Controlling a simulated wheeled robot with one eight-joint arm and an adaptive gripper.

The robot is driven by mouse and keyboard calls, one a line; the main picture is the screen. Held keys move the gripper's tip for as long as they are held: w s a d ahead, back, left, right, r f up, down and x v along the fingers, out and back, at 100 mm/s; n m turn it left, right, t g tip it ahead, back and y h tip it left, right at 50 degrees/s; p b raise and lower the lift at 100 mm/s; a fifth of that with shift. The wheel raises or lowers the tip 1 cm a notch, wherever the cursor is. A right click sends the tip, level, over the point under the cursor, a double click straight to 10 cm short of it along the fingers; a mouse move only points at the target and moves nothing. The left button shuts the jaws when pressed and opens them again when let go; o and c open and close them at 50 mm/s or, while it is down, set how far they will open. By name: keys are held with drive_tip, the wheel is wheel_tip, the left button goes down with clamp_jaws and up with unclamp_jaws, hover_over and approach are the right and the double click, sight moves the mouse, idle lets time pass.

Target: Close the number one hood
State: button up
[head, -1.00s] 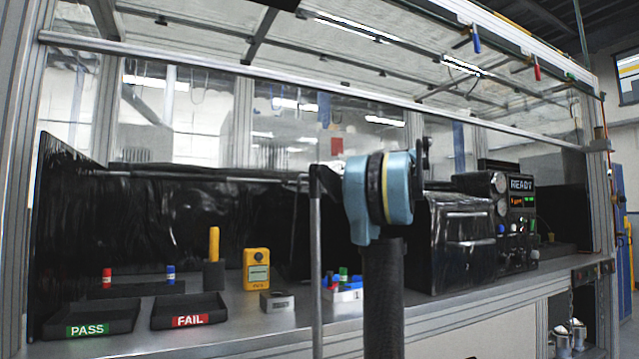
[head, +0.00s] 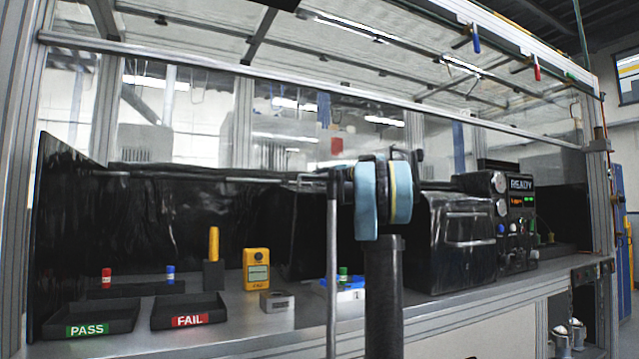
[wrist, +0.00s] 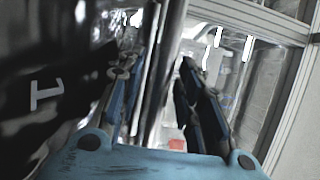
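A glossy black surface with a white "1" (wrist: 47,95) fills the left of the wrist view; I take it as the number one hood. In the head view a black glossy sheet (head: 150,225) hangs along the back left of the bench. A slim vertical metal bar (head: 333,270) stands just left of my arm, meeting a horizontal bar at its top. In the wrist view a metal bar (wrist: 162,70) runs between the fingers of my gripper (wrist: 158,85), with gaps seen beside it. The fingers look apart. My blue wrist hides the fingertips in the head view.
PASS (head: 95,318) and FAIL (head: 190,310) trays stand at the front left. A yellow meter (head: 256,270), a small grey block (head: 277,301) and a white holder (head: 352,294) stand nearby. A black-covered housing (head: 452,240) and READY panel (head: 517,215) stand right.

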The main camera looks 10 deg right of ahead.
drive_tip(key=shift+c, duration=0.5)
drive_tip(key=shift+a, duration=0.1)
drive_tip(key=c, duration=0.5)
clamp_jaws()
